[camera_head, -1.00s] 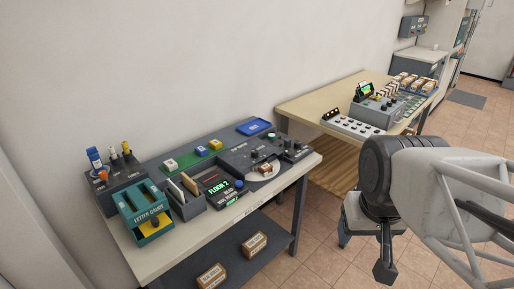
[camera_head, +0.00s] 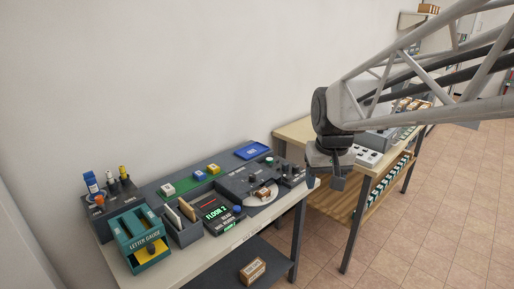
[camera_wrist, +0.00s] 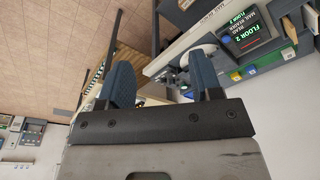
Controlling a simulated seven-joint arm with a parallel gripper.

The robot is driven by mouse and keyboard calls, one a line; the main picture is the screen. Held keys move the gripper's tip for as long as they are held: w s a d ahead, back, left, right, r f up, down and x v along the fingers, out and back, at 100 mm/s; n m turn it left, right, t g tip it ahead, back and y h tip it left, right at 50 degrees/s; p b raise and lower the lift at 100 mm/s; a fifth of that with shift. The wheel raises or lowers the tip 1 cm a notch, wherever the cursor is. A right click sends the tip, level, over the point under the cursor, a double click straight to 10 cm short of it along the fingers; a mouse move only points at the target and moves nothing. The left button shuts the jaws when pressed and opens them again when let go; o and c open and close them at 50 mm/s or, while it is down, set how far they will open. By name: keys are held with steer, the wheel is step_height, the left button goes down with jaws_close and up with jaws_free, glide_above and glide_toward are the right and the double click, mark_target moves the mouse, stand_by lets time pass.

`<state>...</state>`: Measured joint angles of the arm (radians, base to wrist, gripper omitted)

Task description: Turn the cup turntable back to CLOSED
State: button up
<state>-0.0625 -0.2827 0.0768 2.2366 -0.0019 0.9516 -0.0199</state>
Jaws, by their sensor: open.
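The turntable (camera_head: 268,199) is a pale round disc set in a dark panel (camera_head: 236,183) at the right part of the near table. A small brown-and-white item (camera_head: 262,192) sits on it. Its CLOSED marking is too small to read. In the wrist view a pale rounded part, likely the turntable (camera_wrist: 192,57), shows partly hidden behind the right finger. My gripper (camera_head: 338,184) hangs in the air to the right of the near table, apart from the turntable. In the wrist view its two blue fingers (camera_wrist: 163,82) are spread, with nothing held between them.
Around the turntable stand small knobs (camera_head: 286,169), a FLOOR 2 display (camera_head: 216,212), a teal letter gauge (camera_head: 140,240) and a blue tray (camera_head: 252,150). A box (camera_head: 252,270) lies on the lower shelf. A wooden table (camera_head: 296,133) stands behind my arm.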

steer(key=w+a+f, duration=0.1)
steer(key=w+a, duration=0.2)
steer(key=w, duration=0.9)
steer(key=n+g, duration=0.2)
steer(key=n, duration=0.1)
glide_above(253, 175)
steer(key=s, duration=0.1)
steer(key=f, duration=1.8)
steer(key=shift+d, duration=0.25)
steer(key=shift+w+a+f, duration=0.3)
steer(key=shift+w+f, duration=0.1)
steer(key=shift+f, duration=0.15)
steer(key=shift+f, duration=3.75)
steer(key=shift+c, duration=0.2)
jaws_close()
